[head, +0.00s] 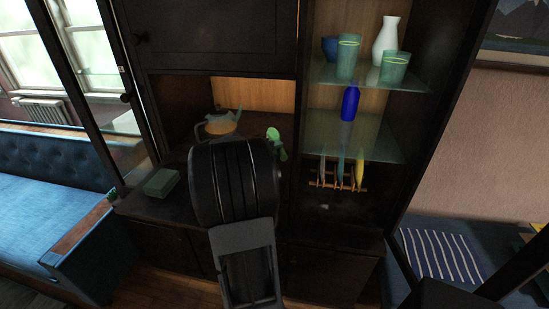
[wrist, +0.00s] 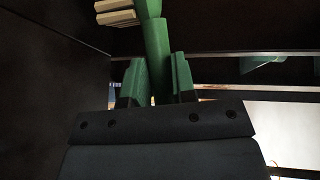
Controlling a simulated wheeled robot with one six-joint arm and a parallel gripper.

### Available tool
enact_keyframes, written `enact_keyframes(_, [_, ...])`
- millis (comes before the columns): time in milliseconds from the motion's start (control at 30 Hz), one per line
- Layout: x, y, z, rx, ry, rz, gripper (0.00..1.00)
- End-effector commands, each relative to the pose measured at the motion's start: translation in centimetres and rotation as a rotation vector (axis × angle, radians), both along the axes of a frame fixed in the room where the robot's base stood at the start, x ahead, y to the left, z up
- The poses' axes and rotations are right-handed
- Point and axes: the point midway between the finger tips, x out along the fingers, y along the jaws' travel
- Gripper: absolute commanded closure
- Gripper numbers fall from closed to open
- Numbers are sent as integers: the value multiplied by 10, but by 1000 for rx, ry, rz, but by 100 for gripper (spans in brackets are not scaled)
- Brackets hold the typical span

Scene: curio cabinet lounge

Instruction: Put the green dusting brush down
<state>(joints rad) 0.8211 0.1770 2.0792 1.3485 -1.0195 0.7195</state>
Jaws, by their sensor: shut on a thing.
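The green dusting brush (head: 275,136) shows beyond my arm in the head view, over the dark cabinet counter. In the wrist view its green handle (wrist: 157,55) runs up between the two fingers, with pale bristles (wrist: 118,12) at the top left. My gripper (wrist: 158,82) has green fingertips and is shut on the handle. In the head view my black arm hides most of the gripper. I cannot tell whether the brush touches the counter.
To the right, glass shelves (head: 365,77) hold cups, a white vase (head: 386,40) and a blue bottle (head: 350,103). A plate rack (head: 340,185) stands below them.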

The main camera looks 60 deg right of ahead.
Motion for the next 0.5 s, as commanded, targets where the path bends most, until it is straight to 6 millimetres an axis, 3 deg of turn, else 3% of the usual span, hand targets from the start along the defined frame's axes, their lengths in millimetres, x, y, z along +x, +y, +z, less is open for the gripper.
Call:
enact_keyframes(233, [2, -3, -30, 2, 3, 0, 100])
enact_keyframes(500, [3, -2, -35, 0, 0, 1, 100])
